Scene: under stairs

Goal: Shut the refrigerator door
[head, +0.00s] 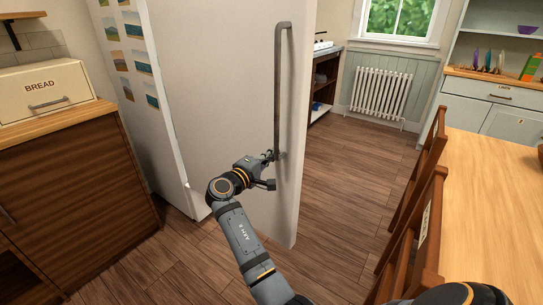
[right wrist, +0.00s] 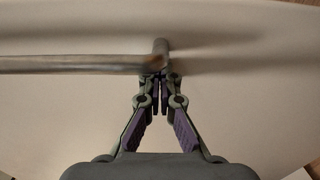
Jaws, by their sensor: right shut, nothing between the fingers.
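The refrigerator door (head: 230,70) is a tall, pale panel with a long grey vertical handle (head: 278,90) near its right edge. Its free lower right corner comes out toward me, so it looks partly open; any gap behind it is hidden. The refrigerator's side (head: 165,140) shows at the left. My right gripper (head: 271,165) is at the door face by the handle's lower end. In the right wrist view, its closed fingertips (right wrist: 160,82) are empty and meet the handle's end (right wrist: 150,63) in the picture; contact is unclear. My left gripper is not in view.
A brown cabinet (head: 70,185) with a bread box (head: 45,90) stands at the left. Chairs (head: 415,225) and a wooden table (head: 490,200) stand at the right. Open wooden floor (head: 335,190) lies between the door and chairs. A radiator (head: 380,93) is at the back.

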